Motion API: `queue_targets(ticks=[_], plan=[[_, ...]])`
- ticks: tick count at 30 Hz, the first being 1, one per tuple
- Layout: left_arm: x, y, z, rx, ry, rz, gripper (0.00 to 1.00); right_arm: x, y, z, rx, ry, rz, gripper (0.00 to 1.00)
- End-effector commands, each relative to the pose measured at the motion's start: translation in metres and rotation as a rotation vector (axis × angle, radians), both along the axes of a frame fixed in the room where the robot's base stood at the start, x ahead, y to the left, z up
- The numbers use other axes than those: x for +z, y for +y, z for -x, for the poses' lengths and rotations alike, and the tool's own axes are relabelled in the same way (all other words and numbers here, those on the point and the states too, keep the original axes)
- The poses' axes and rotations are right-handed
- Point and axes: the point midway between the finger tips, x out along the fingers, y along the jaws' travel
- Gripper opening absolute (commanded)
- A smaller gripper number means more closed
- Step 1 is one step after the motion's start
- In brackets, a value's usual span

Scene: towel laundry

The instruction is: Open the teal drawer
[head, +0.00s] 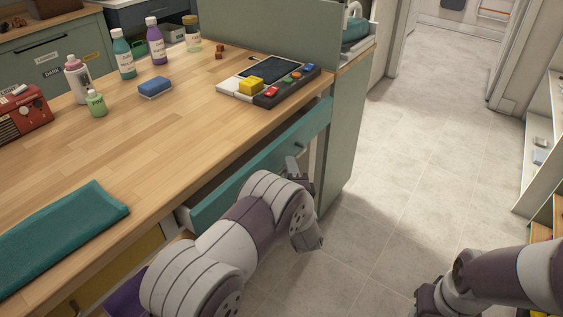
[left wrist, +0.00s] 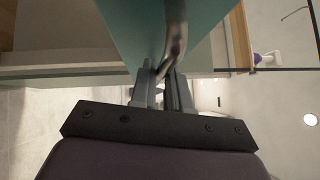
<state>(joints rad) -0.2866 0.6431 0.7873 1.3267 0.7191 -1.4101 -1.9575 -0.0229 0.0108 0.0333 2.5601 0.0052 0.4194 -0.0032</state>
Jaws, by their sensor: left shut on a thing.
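The teal drawer (head: 225,192) is under the front edge of the wooden counter and stands partly pulled out. Its front also shows in the left wrist view (left wrist: 125,22). My left gripper (head: 292,168) is at the drawer front, partly hidden by my own arm in the head view. In the left wrist view its fingers (left wrist: 163,85) are closed around the curved metal drawer handle (left wrist: 175,38). My right arm comes in at the lower right of the head view; its fingertips do not show clearly.
On the counter (head: 150,135) are a folded teal towel (head: 62,232), a blue sponge (head: 155,86), several bottles, a red radio (head: 22,112) and a control panel (head: 268,80). The tiled floor (head: 415,150) to the right is clear. A white shelf (head: 543,140) stands at the right edge.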

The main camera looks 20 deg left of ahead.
Motion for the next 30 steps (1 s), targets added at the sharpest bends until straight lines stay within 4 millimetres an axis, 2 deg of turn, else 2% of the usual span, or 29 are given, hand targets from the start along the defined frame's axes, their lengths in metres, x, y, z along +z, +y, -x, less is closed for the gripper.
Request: queue_targets(ticks=[9,15,22,30], plan=[[0.001,-0.096,0.035,-0.007,0.001,-0.002,0.00,0.013,0.000,0.000,0.000,0.000,0.000,0.47],[-0.001,-0.146,0.053,-0.005,0.000,-0.002,0.00,0.014,0.000,0.000,0.000,0.000,0.000,0.47],[-0.001,-0.182,0.066,-0.003,0.001,-0.001,0.00,0.013,0.000,0.000,0.000,0.000,0.000,0.47],[0.000,-0.196,0.071,-0.001,0.000,-0.002,0.00,0.013,0.000,0.000,0.000,0.000,0.000,0.47]])
